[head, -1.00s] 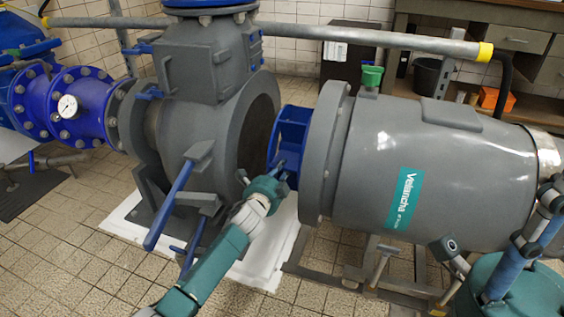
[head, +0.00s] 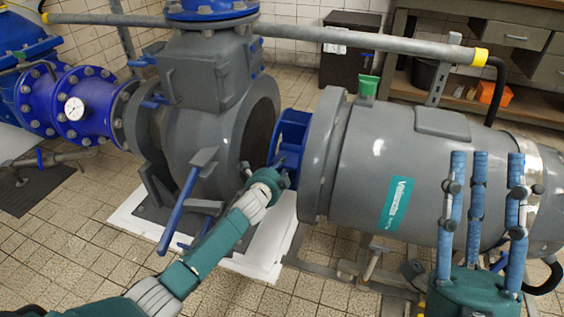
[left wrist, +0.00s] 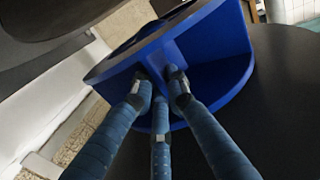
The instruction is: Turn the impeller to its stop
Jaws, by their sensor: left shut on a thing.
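The blue impeller (head: 292,133) sits on the front of the grey motor (head: 405,170), in the gap facing the open pump casing (head: 262,115). My left gripper (head: 284,167) reaches it from below and in front. In the left wrist view, the blue-wrapped fingers of my left gripper (left wrist: 160,85) are closed around a vane of the impeller (left wrist: 215,48). The impeller's far side is hidden. My right gripper (head: 485,165) is in front of the motor's right part, fingers pointing up, spread and empty.
A blue lever (head: 178,212) juts from the casing just left of my left arm. A grey rail (head: 330,36) with a yellow end runs above the motor. Tiled floor is open at the front.

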